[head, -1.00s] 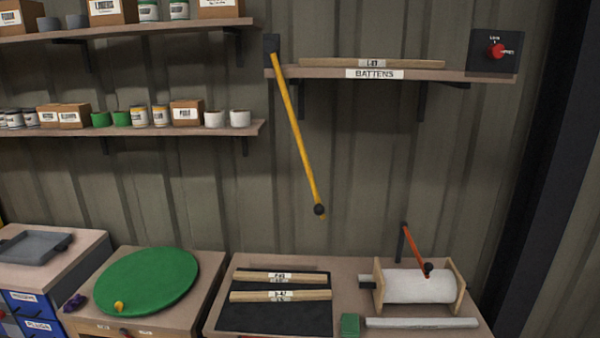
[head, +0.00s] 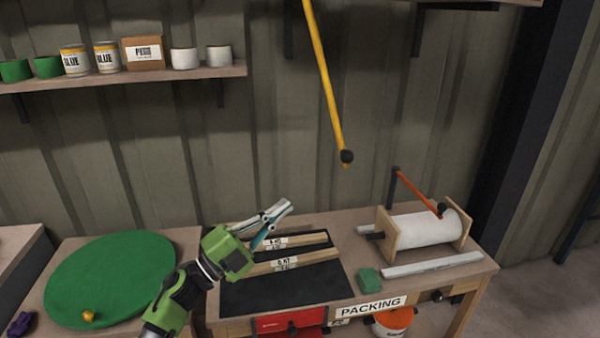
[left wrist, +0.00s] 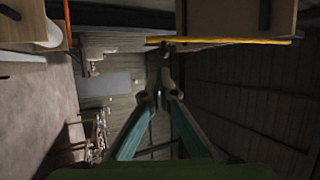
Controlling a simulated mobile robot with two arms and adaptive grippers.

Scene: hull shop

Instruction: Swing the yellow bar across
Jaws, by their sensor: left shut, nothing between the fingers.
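The yellow bar (head: 325,80) hangs at a slant against the ribbed wall, its lower end leaning right. A black knob (head: 346,156) sits near that lower end; the bar's top is cut off by the picture's upper edge. The bar also crosses the upper right of the left wrist view (left wrist: 225,40). My left gripper (head: 284,208) is shut and empty, in front of the bench's back edge, below and left of the knob and apart from it. Its fingers (left wrist: 163,92) converge in the left wrist view. My right gripper is not in view.
The packing bench (head: 470,283) holds battens (head: 295,262) on a black mat, a white roll (head: 425,228) with an orange arm (head: 418,190), a green block (head: 369,280) and a pale strip (head: 432,265). A green disc (head: 110,275) lies left. A shelf (head: 190,75) juts out upper left.

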